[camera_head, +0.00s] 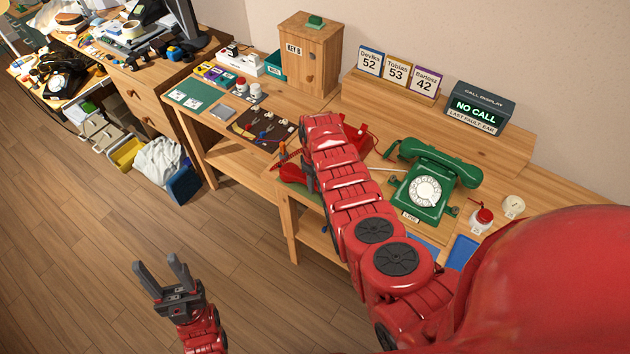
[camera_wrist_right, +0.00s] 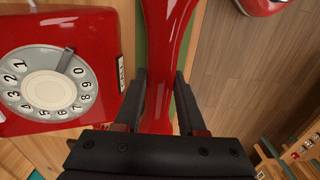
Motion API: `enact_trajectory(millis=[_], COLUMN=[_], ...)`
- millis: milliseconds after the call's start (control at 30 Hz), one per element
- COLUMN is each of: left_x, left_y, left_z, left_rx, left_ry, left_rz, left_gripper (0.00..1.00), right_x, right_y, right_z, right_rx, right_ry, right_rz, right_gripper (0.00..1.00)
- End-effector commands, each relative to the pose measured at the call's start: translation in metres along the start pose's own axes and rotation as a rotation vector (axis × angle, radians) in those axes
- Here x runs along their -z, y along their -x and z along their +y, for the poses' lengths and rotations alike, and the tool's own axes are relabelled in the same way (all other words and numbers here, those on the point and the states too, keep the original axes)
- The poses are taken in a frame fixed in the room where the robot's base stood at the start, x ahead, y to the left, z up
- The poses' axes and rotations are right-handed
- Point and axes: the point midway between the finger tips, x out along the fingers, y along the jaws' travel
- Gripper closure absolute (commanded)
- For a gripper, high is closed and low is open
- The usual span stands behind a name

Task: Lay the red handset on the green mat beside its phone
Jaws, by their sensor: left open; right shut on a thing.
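The red handset (camera_wrist_right: 165,50) lies lengthwise between the two fingers of my right gripper (camera_wrist_right: 161,82), which is shut on it. It also shows in the head view (camera_head: 291,172), partly covered by my right arm. A strip of green mat (camera_wrist_right: 192,38) shows under and beside the handset in the wrist view; I cannot tell whether the handset touches it. The red phone (camera_wrist_right: 105,45), with a grey-white dial, is left of the handset in the wrist view; in the head view it (camera_head: 357,140) is mostly hidden behind my arm. My left gripper (camera_head: 163,272) is open and empty above the floor.
A green phone (camera_head: 430,178) with its handset on stands right of my right arm. A wooden key box (camera_head: 310,55) and a call display (camera_head: 478,108) stand behind. Wooden floor lies below the table edge.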

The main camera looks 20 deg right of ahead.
Motion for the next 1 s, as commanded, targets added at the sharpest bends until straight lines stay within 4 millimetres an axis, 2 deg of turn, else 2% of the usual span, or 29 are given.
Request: enact_trajectory(millis=[333, 367, 500, 767, 1000], left_x=[-0.001, -0.001, 0.000, 0.000, 0.000], left_y=[0.005, 0.004, 0.003, 0.003, 0.001], left_z=[0.000, 0.000, 0.000, 0.000, 0.000], left_rx=[0.000, 0.000, 0.000, 0.000, 0.000], left_ry=[0.000, 0.000, 0.000, 0.000, 0.000], left_rz=[0.000, 0.000, 0.000, 0.000, 0.000], left_gripper=[0.50, 0.50, 0.50, 0.50, 0.50], right_x=[0.000, 0.000, 0.000, 0.000, 0.001], right_y=[-0.004, -0.004, -0.003, -0.003, 0.006], right_z=[0.001, 0.000, 0.000, 0.000, 0.001], right_rx=[-0.001, -0.001, -0.001, -0.001, -0.003], right_ry=[0.000, 0.000, 0.000, 0.000, -0.001], right_rz=[0.001, 0.001, 0.001, 0.001, 0.004], right_gripper=[1.00, 0.57, 0.32, 0.31, 0.31])
